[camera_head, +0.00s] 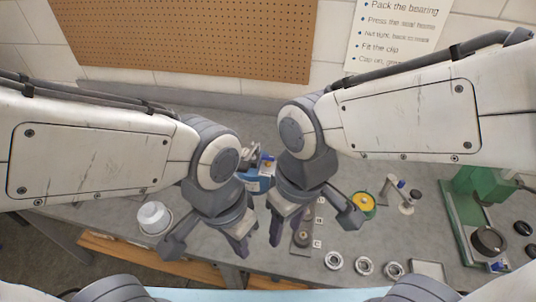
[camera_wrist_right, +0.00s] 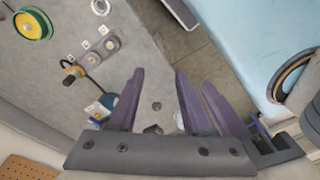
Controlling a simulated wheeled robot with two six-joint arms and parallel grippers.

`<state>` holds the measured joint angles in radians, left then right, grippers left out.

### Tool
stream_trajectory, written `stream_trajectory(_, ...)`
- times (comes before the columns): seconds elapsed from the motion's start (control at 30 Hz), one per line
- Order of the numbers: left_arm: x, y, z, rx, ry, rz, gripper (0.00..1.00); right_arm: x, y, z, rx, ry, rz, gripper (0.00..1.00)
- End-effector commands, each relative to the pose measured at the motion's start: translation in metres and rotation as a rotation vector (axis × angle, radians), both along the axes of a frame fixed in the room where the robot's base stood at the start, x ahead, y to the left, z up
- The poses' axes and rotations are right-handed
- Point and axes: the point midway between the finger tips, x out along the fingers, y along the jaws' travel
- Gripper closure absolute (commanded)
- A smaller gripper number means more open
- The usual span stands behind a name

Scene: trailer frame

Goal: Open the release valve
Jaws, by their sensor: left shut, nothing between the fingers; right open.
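No part is clearly marked as the release valve. A grey block with round knobs (camera_head: 302,236) lies on the bench beside small white labelled squares; it also shows in the right wrist view (camera_wrist_right: 100,50). Near it in that view is a black and orange lever-like part (camera_wrist_right: 73,74) with a dark cable. My left gripper (camera_head: 240,248) is shut and empty, left of the block. My right gripper (camera_head: 284,235) is open and empty just left of the block, its purple fingers (camera_wrist_right: 160,78) spread over the bench. The two grippers are close together and hide the bench below them.
A green and yellow spool (camera_head: 362,205), several metal rings (camera_head: 365,266) and a green press (camera_head: 460,215) are at right. A pegboard (camera_head: 190,40) hangs on the back wall.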

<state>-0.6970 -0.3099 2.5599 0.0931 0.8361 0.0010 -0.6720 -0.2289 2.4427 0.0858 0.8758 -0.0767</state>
Motion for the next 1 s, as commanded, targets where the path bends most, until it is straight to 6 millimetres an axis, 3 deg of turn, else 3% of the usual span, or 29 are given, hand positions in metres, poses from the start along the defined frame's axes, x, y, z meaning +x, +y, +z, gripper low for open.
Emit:
stream_trajectory(0.1,0.000,0.000,-0.012,0.000,0.000,0.000,1.00,0.054,0.022,0.005,-0.012,-0.008,0.093,0.51)
stream_trajectory(0.3,0.000,0.000,-0.028,0.000,0.000,-0.001,1.00,0.159,0.046,0.005,-0.037,-0.019,0.297,0.51)
stream_trajectory(0.5,0.000,0.000,-0.042,0.000,0.000,-0.001,1.00,0.255,0.046,-0.013,-0.063,-0.023,0.490,0.51)
stream_trajectory(0.6,0.000,0.000,-0.047,0.000,0.000,-0.001,1.00,0.290,0.040,-0.024,-0.072,-0.024,0.566,0.51)
stream_trajectory(0.8,0.000,0.000,-0.051,0.000,0.000,-0.002,1.00,0.323,0.031,-0.036,-0.082,-0.025,0.650,0.51)
stream_trajectory(1.0,0.000,0.000,-0.050,0.000,0.000,-0.002,1.00,0.325,0.030,-0.052,-0.083,-0.022,0.661,0.51)
